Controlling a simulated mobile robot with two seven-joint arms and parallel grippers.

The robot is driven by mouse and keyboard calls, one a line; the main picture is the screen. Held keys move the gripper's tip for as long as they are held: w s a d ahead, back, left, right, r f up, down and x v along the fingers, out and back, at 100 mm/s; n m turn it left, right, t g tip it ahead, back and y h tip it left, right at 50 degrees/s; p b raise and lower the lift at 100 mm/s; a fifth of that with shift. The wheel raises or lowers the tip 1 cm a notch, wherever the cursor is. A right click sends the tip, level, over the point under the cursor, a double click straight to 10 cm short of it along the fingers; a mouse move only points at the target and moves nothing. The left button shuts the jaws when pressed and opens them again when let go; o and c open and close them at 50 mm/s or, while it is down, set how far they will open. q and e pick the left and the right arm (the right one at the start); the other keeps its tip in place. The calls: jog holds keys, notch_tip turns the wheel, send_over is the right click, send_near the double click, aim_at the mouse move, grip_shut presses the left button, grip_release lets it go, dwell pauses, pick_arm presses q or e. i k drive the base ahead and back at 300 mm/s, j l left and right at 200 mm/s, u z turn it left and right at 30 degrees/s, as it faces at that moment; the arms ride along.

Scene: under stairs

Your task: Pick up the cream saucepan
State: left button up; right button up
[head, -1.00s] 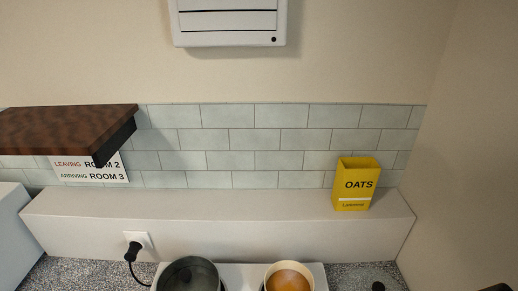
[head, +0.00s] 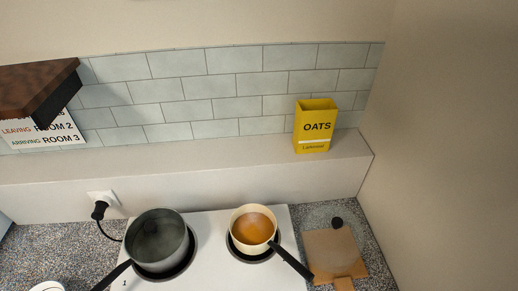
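The cream saucepan (head: 238,213) stands on the right burner of a white hob in the head view. It holds an orange-brown liquid, and its dark handle (head: 291,262) points toward the lower right. Neither of my grippers shows in this view.
A dark grey pot (head: 157,240) sits on the left burner of the white hob (head: 213,264), its handle pointing lower left. A wooden board (head: 335,250) lies right of the hob, close to the right wall. A yellow oats box (head: 314,127) stands on the ledge behind. A dark wooden shelf (head: 35,85) juts out at left.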

aim_at(253, 228)
jog(key=j+u, duration=0.1)
jog(key=u, duration=0.35)
jog(key=k+j+u, duration=0.1)
jog(key=u, duration=0.3)
jog(key=j+u, duration=0.2)
jog(key=u, duration=0.25)
jog(key=j+u, duration=0.15)
jog(key=u, duration=0.25)
jog(key=j+z, duration=0.1)
jog(key=z, duration=1.9)
